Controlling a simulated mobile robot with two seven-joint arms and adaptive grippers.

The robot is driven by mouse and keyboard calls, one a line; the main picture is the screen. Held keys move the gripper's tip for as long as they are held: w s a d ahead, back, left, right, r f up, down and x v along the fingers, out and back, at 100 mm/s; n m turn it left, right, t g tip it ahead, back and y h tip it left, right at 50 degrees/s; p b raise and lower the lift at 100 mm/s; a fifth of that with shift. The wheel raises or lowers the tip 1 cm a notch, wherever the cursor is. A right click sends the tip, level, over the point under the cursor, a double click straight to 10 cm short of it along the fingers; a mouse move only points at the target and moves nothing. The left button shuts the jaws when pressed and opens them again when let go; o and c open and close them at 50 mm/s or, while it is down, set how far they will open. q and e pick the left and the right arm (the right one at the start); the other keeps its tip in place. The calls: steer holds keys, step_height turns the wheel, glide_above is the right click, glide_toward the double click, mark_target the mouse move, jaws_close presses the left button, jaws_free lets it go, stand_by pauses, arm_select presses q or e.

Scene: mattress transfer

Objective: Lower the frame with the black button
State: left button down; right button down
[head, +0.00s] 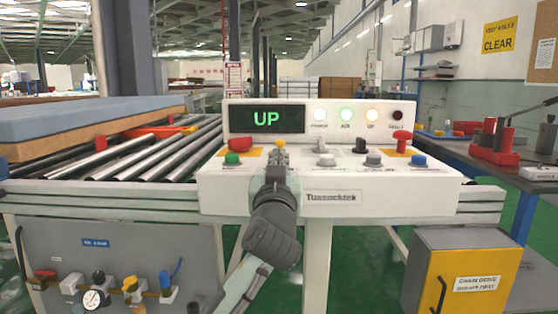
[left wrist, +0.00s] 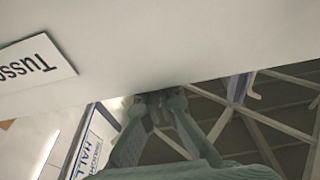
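The roller frame (head: 130,163) runs behind and to the left of the panel. My left gripper (head: 280,158) is at the panel's left half, just below a yellow button (head: 281,143), left of the black button. Its fingers meet in the left wrist view (left wrist: 157,100), with nothing seen between them. It hides part of the panel. My right gripper is out of view.
Near my left gripper are a red mushroom button (head: 240,145) and a green button (head: 232,159). Grey, blue and red controls are on the panel's right. Mattresses (head: 90,118) lie on the rollers at left. A workbench (head: 500,165) stands at right.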

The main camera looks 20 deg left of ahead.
arm_select(q)
steer(key=shift+w+f, duration=0.1)
steer(key=shift+f, duration=0.5)
steer(key=shift+s+d, duration=0.1)
steer(key=shift+s, duration=0.1)
steer(key=r+v, duration=0.1)
steer(key=v, duration=0.6)
steer(key=shift+s, duration=0.35)
